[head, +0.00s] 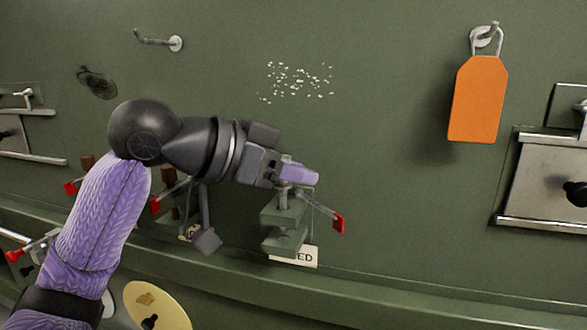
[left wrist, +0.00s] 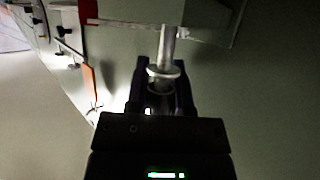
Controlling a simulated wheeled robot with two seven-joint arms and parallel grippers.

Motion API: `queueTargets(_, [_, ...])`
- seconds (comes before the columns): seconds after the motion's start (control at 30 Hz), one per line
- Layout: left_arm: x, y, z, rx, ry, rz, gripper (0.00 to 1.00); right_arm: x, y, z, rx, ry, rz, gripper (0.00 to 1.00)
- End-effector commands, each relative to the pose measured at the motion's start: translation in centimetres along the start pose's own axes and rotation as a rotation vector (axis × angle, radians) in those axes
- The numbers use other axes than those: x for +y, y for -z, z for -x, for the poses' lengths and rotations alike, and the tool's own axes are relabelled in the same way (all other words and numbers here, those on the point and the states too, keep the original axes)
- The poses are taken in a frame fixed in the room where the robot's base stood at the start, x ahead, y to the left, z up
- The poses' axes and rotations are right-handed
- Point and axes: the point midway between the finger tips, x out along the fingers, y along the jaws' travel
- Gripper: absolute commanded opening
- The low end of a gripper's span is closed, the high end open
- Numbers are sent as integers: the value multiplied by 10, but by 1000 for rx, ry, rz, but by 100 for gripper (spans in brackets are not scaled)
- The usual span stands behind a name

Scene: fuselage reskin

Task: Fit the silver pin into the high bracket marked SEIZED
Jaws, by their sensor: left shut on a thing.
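My left gripper (head: 293,172) is shut on the silver pin (left wrist: 167,48), just above the high green bracket (head: 284,212). In the left wrist view the pin's round collar lies between the dark fingers (left wrist: 162,88), and its shaft runs away from them to the green bracket's edge (left wrist: 215,35). In the head view only a short grey piece of pin shows under the fingertips, at the bracket's top. How deep it sits in the hole is hidden. The label (head: 298,256) below the bracket is partly covered; only "ED" reads. My right gripper is not in view.
A red-tipped lever (head: 338,224) sticks out right of the bracket. More red-tipped pieces (head: 70,187) lie to the left. An orange tag (head: 478,100) hangs from a hook at upper right. A yellow disc (head: 157,306) is at the bottom. The wall between bracket and tag is clear.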

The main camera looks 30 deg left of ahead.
Motion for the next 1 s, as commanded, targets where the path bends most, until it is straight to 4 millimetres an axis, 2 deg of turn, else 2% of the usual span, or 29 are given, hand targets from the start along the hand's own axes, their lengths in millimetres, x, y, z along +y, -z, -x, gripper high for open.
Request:
queueTargets(0.87, [0,-21,-9,0,0,0,0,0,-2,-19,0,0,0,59])
queueTargets(0.9, [0,-20,-8,-1,0,0,37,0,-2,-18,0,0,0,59])
queueTargets(1.0, [0,-20,-8,-2,0,0,58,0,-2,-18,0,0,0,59])
